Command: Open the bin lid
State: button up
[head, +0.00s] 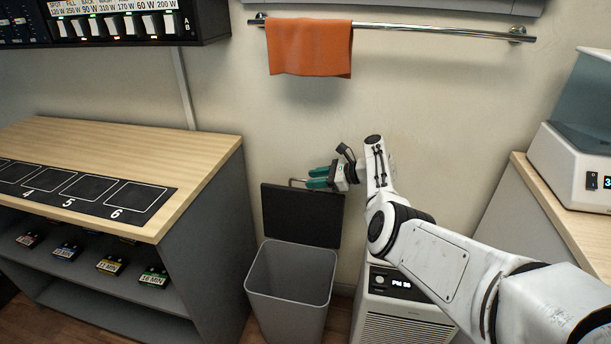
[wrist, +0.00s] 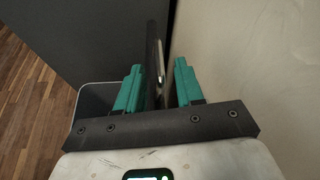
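The grey bin (head: 287,292) stands on the floor between the shelf unit and a white appliance. Its dark lid (head: 300,222) is swung up and stands nearly upright at the back of the bin, so the bin's mouth is uncovered. My gripper (head: 316,177) is at the lid's top edge, near a thin metal handle (head: 294,183). In the wrist view, the teal fingers of my gripper (wrist: 158,65) are apart. The lid (wrist: 151,50) shows edge-on between them with the handle beside it, and gaps show on both sides.
A wood-topped shelf unit (head: 200,150) stands close on the left. The white appliance (head: 410,310) stands right of the bin, under my arm. The wall is close behind the lid. An orange towel (head: 310,48) hangs on a rail above.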

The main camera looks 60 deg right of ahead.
jog(key=p+v, duration=0.1)
jog(key=v, duration=0.5)
jog(key=shift+p, duration=0.3)
jog(key=s+a+f+n+g, duration=0.1)
jog(key=a+f+n+g, duration=0.3)
jog(key=a+f, duration=0.5)
jog(key=s+a+f+n+g, duration=0.25)
jog(key=s+a+n, duration=0.2)
jog(key=a, duration=0.25)
jog(key=s+a+f+n+g+h, duration=0.1)
jog(key=s+a+f+n+g, duration=0.15)
jog(key=a+n, duration=0.45)
jog(key=s+a+f+n+g, duration=0.1)
jog(key=s+a+f+n, duration=0.3)
jog(key=a, duration=0.4)
jog(key=s+a+r+n+g+h, duration=0.1)
jog(key=s+a+r+n, duration=0.2)
jog(key=s+a+n, duration=0.3)
jog(key=s+a+r+n+g+h, duration=0.1)
jog(key=s+a+r+n+h, duration=0.1)
jog(key=s+a+r+n, duration=0.5)
notch_tip(320, 180, up, 11)
jog(key=s+d+m+p, duration=0.1)
jog(key=m+p, duration=0.1)
jog(key=p, duration=1.2)
jog(key=shift+f, duration=0.15)
